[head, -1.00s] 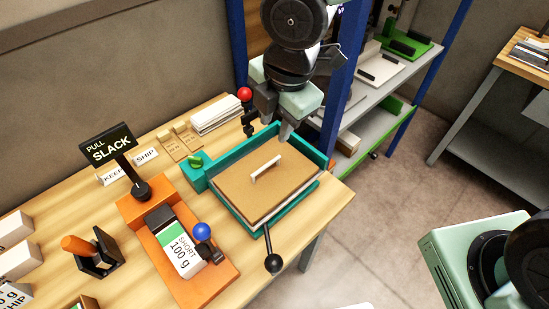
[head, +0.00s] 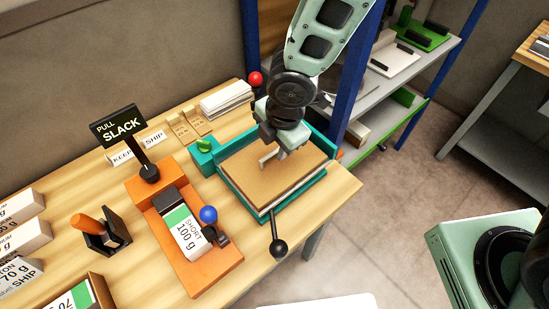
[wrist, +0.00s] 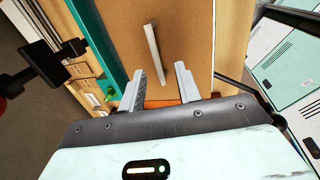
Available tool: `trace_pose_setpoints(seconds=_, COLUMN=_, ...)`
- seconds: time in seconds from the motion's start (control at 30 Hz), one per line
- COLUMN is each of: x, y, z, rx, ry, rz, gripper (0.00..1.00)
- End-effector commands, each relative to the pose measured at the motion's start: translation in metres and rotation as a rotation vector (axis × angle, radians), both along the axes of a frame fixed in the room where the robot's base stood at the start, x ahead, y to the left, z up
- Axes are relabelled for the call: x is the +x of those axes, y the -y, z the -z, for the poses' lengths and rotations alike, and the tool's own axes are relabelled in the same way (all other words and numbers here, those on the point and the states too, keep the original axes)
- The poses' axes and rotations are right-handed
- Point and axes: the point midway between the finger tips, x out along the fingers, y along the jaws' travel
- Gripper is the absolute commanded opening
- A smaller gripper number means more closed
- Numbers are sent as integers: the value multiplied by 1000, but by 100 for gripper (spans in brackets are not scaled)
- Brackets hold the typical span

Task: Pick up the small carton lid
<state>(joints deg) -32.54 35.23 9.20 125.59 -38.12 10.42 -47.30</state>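The carton lid (head: 295,180) is a flat brown board with a pale bar handle (head: 266,162). It lies on a stack in the teal tray (head: 236,189) on the bench. My gripper (head: 277,156) is over the lid, close to the handle, partly hiding it in the head view. In the wrist view, my gripper's two grey fingers (wrist: 161,72) are open. The near end of the handle (wrist: 153,45) shows between the fingertips, with nothing gripped. The lid's brown face (wrist: 188,30) fills the middle there. The height gap to the handle is unclear.
An orange fixture (head: 215,255) holding a box marked SHORT 100 g stands left of the tray. A black-knobbed lever (head: 278,246) sticks out in front of the tray. A blue-posted shelf (head: 352,70) stands behind. White sheets (head: 226,97) lie at the back.

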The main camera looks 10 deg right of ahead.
Motion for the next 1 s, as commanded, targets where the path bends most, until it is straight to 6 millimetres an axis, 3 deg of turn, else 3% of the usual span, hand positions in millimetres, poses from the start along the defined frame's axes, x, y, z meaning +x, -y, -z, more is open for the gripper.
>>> trace_pose_setpoints(seconds=0.27, x=8, y=-5, z=32, rx=-2, ry=-2, rz=-1, gripper=33)
trace_pose_setpoints(seconds=0.57, x=9, y=-5, z=37, rx=1, ry=-1, rz=1, gripper=33)
trace_pose_setpoints(seconds=0.7, x=9, y=-5, z=36, rx=0, ry=-1, rz=1, gripper=0)
trace_pose_setpoints(seconds=1.0, x=9, y=-5, z=36, rx=1, ry=-1, rz=1, gripper=0)
